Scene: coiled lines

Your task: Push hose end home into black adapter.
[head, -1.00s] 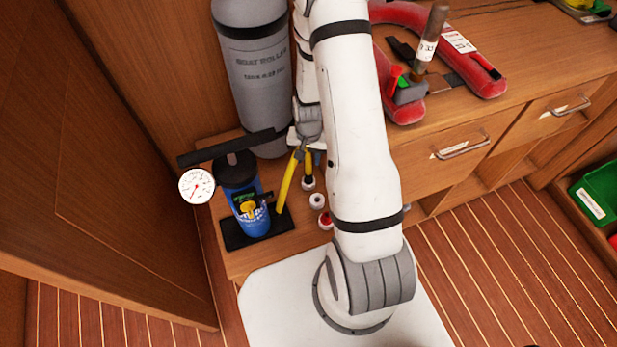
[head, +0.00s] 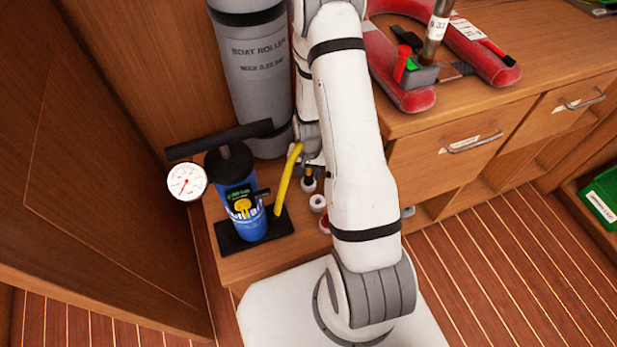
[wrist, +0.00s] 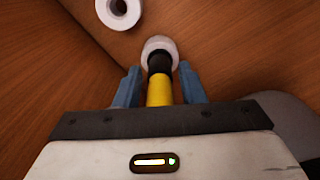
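The yellow hose (head: 284,186) rises from beside the blue pump and bends over toward my gripper (head: 311,167). In the wrist view my gripper (wrist: 160,80) has its two blue fingers close on either side of the hose (wrist: 160,92), and seems shut on it. Below the yellow part is a black section (wrist: 159,62), which meets a pale round fitting (wrist: 158,44). In the head view the black adapter (head: 309,184) stands under my gripper, partly hidden. I cannot tell where hose end and adapter meet, or how deep the hose sits.
A white ring fitting (head: 317,202) and a red one (head: 325,222) stand near the adapter. The blue pump (head: 242,208) with its gauge (head: 187,182) is at the left. A grey cylinder (head: 250,75) stands behind. A drawer cabinet (head: 450,150) is at the right.

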